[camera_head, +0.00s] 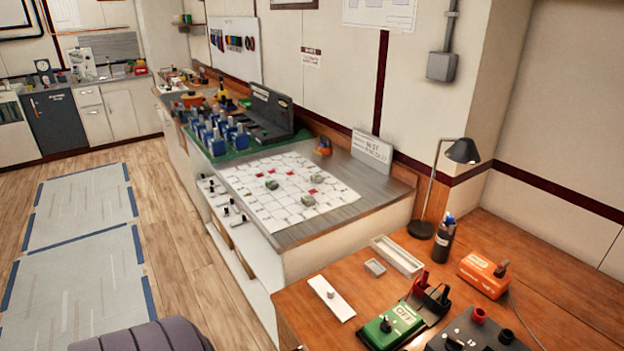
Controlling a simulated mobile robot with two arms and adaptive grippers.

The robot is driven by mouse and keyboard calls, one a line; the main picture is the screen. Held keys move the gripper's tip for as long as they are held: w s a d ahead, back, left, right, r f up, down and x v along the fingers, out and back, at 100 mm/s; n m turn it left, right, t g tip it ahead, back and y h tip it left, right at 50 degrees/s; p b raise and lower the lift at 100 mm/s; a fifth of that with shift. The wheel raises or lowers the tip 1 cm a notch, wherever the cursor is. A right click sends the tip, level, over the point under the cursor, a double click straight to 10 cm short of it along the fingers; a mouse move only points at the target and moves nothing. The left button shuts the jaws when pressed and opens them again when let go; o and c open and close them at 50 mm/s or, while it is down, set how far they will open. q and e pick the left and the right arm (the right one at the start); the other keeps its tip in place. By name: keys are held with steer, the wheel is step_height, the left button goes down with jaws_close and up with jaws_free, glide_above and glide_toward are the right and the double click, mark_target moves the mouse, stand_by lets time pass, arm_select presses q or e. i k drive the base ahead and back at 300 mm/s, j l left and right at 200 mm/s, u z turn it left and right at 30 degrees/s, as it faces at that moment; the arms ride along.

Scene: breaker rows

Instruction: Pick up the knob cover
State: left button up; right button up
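I cannot tell for certain which thing is the knob cover. On the wooden desk, a white plate (331,297) carries a small knob (330,294). Neither of my grippers shows in this view.
Several blue pieces stand on a green mat (266,143). A purple-grey padded thing (150,337) is at the bottom. Floor at left is open.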

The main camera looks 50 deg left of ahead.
mark_target(337, 306)
steer(key=u, duration=1.5)
